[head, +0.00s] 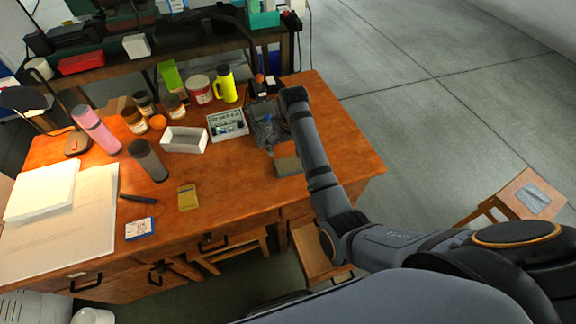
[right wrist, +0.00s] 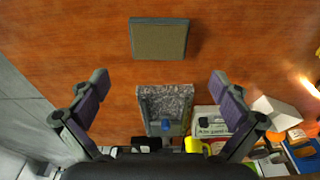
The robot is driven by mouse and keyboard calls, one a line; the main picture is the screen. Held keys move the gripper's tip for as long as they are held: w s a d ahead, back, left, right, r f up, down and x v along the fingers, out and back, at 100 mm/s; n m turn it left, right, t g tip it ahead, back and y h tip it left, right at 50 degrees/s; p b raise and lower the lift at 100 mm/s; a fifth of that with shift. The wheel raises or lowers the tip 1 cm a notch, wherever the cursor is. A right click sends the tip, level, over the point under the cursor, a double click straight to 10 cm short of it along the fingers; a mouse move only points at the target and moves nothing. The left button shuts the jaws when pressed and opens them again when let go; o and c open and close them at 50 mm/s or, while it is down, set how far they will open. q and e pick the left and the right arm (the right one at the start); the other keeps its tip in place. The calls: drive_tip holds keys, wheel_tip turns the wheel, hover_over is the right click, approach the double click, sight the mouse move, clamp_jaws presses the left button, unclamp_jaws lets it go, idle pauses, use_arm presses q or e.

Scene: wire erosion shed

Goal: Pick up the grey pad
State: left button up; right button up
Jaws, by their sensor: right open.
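The grey pad (head: 288,165), a flat square block with dark grey edges and a dull olive-grey top, lies on the wooden desk beside my right forearm. It also shows at the top of the right wrist view (right wrist: 158,40), apart from the fingers. My right gripper (right wrist: 160,88) is open and empty above the desk, its two fingers spread on either side of a speckled grey tray (right wrist: 165,95). My left gripper is not in view.
The speckled tray (head: 264,137) holds a small blue item. A yellow pad (head: 187,197) lies further left. Desk near the grey pad is mostly clear.

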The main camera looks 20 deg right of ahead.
sight(288, 165)
drive_tip(key=f, duration=0.3)
drive_tip(key=w+f, duration=0.1)
drive_tip(key=f, duration=0.6)
drive_tip(key=shift+w+d+f+p, duration=0.15)
drive_tip(key=shift+w+p, duration=0.15)
drive_tip(key=shift+p, duration=0.05)
drive_tip(key=shift+c, duration=0.4)
drive_tip(key=shift+s, duration=0.15)
drive_tip(key=c, duration=1.1)
drive_tip(key=shift+c, duration=0.2)
